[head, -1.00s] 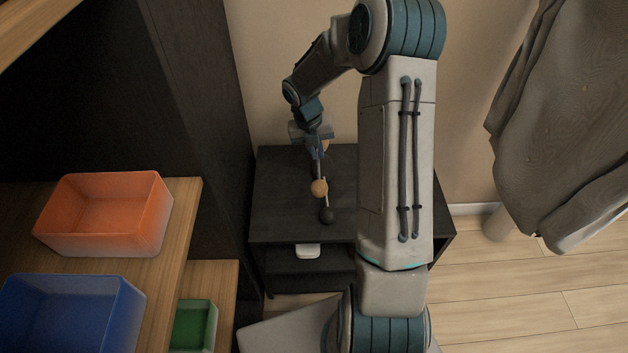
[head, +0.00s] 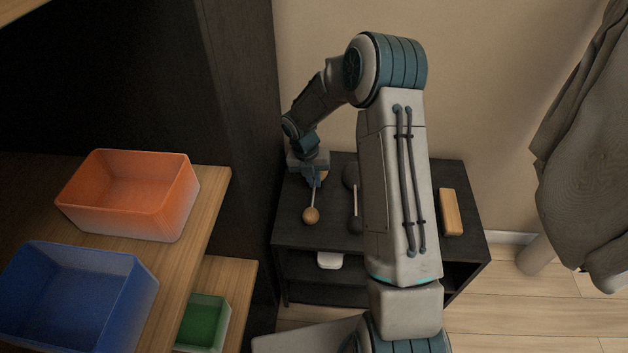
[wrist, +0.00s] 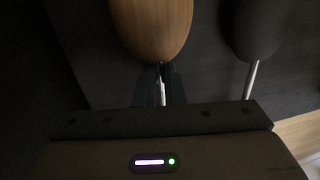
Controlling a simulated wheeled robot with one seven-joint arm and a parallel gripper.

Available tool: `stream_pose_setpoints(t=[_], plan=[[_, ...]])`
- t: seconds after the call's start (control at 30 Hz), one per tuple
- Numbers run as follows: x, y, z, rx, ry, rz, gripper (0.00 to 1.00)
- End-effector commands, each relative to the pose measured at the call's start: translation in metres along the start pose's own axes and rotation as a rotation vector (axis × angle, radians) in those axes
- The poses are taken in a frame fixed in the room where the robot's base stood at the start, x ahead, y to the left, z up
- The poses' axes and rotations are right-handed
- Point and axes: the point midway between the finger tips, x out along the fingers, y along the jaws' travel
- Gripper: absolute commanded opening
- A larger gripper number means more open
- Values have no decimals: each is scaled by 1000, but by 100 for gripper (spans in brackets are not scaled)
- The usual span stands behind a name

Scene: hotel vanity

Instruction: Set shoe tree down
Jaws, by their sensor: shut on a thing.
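The wooden shoe tree shows its round knob (head: 311,214) and thin rod below my gripper in the head view. Its wide wooden end (wrist: 152,28) fills the top of the wrist view. My gripper (head: 314,181) is shut on its metal rod, over the left part of the black stand's top (head: 333,238). I cannot tell whether the shoe tree touches the top. A black shoe tree (head: 350,177) lies to its right, roughly parallel and apart; it also shows in the wrist view (wrist: 262,28).
A light wooden block (head: 451,212) lies on the stand's right side, beyond my arm. A white item (head: 329,260) sits on the shelf below. Orange (head: 128,196), blue (head: 75,301) and green (head: 203,322) bins stand at left. A grey garment (head: 590,170) hangs at right.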

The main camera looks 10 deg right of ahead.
Motion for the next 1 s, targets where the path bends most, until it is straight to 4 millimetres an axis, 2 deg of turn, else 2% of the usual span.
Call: stream_pose_setpoints(t=[0.2,0.23,0.3,0.63,0.77,1.0], plan=[[1,0,0,0,0,0,0],[1,0,0,0,0,0,14],[1,0,0,0,0,0,30],[-3,-1,0,0,-2,0,30],[-20,-1,1,1,-4,2,30],[-73,-1,1,2,-4,2,30]])
